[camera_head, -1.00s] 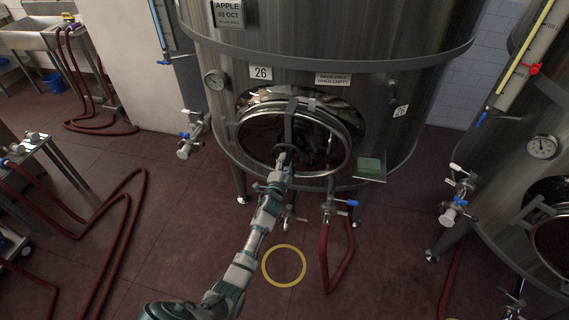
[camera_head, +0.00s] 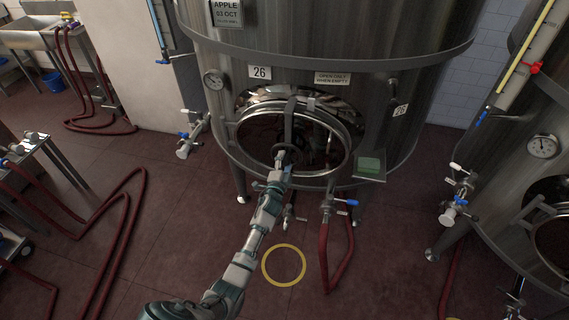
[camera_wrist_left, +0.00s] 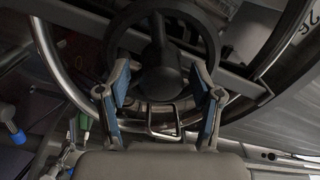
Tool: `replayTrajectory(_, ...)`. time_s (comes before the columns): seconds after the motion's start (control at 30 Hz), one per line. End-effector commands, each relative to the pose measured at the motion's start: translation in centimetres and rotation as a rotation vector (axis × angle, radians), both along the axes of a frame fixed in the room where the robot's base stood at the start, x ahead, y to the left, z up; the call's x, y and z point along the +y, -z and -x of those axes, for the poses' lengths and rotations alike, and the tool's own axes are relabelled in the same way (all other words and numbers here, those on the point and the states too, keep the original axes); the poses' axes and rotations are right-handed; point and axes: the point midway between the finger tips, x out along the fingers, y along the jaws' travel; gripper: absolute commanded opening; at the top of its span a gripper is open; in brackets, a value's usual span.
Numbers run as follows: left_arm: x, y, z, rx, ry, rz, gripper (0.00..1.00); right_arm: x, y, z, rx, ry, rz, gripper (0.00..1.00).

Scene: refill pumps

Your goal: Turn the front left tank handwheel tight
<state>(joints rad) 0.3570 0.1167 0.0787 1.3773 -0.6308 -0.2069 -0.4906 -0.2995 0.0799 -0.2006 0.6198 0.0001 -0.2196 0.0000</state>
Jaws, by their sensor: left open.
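The steel tank numbered 26 (camera_head: 310,95) stands in the middle of the head view, with an oval manway door (camera_head: 340,168) low on its front. A dark handwheel (camera_wrist_left: 205,35) with a round hub (camera_wrist_left: 158,76) sits in front of the door's crossbar in the left wrist view. My left gripper (camera_wrist_left: 163,82) is open, its two blue-padded fingers on either side of the hub, near the wheel's lower rim. I cannot tell whether the fingers touch the wheel. In the head view my left gripper (camera_head: 284,158) largely hides the wheel. My right gripper is not in view.
A valve with a blue handle and red hose (camera_head: 324,240) hangs below the door. A green pad (camera_head: 369,166) sits on a small shelf at right. Another tank (camera_head: 530,130) stands at the right. A yellow ring (camera_head: 284,283) marks the floor; red hoses (camera_head: 105,262) lie at left.

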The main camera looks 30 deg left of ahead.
Motion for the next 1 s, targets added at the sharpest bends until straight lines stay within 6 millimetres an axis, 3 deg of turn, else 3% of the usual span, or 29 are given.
replayTrajectory(0.17,-0.2,0.2,1.3,0.002,0.000,0.000,0.65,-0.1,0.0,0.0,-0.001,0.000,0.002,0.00)
replayTrajectory(0.6,-2.5,0.3,9.8,0.004,0.001,0.001,0.65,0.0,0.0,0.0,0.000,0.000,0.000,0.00)
replayTrajectory(0.77,-2.8,0.3,11.1,0.004,0.001,0.000,0.65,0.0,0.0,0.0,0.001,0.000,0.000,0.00)
replayTrajectory(1.0,-2.8,0.3,11.3,0.003,0.001,0.000,0.65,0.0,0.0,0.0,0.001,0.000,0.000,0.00)
